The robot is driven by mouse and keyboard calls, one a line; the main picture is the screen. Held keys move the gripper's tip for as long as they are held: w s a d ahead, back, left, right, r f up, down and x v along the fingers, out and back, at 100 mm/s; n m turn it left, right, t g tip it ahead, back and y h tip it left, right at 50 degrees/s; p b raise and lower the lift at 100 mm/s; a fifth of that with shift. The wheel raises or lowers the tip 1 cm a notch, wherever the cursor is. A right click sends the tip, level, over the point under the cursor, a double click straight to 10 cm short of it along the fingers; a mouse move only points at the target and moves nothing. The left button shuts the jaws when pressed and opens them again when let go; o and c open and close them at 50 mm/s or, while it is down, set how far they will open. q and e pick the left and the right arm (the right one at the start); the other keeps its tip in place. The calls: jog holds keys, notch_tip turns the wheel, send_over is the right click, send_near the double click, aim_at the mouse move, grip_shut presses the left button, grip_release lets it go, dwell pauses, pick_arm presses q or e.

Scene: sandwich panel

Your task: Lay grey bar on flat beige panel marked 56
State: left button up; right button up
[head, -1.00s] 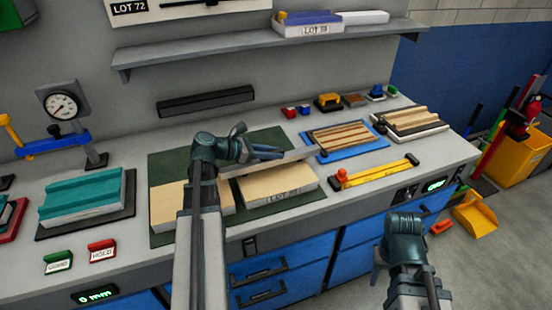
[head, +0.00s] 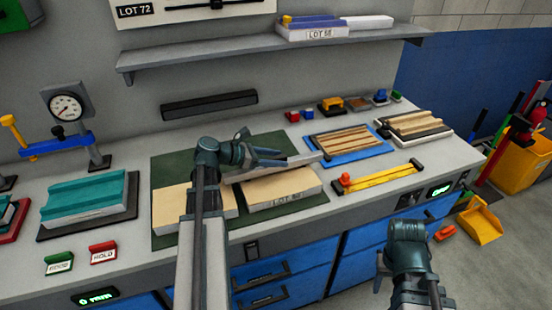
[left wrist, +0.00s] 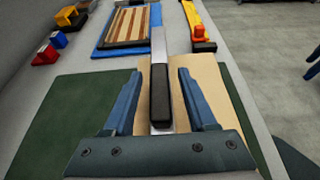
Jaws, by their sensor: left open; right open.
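The grey bar (head: 300,160) lies along the back part of the beige panel (head: 282,186) with a lot label on its front edge; the label's digits are blurred. In the left wrist view the bar (left wrist: 158,45) has a black grip (left wrist: 160,95) and runs lengthwise over the beige panel (left wrist: 205,85). My left gripper (head: 268,156) is over the bar. In the left wrist view its open fingers (left wrist: 160,92) stand on both sides of the black grip, with gaps. My right gripper (head: 380,272) is open and empty in front of the bench.
A second beige panel (head: 170,207) lies to the left on the green mat (head: 175,168). A striped board on a blue tray (head: 380,150) and a yellow tool with an orange knob (head: 380,178) are to the right. A teal block (head: 85,195) stands at the left.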

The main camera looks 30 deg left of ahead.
pick_arm(q)
jog(key=shift+r+p, duration=0.5)
jog(key=shift+r, duration=0.05)
jog(key=p+v, duration=0.2)
jog(key=v, duration=0.4)
jog(key=p+v, duration=0.2)
jog(key=v, duration=0.3)
jog(key=shift+s+a, duration=0.3)
jog(key=shift+s, duration=0.1)
jog(key=shift+f, duration=0.1)
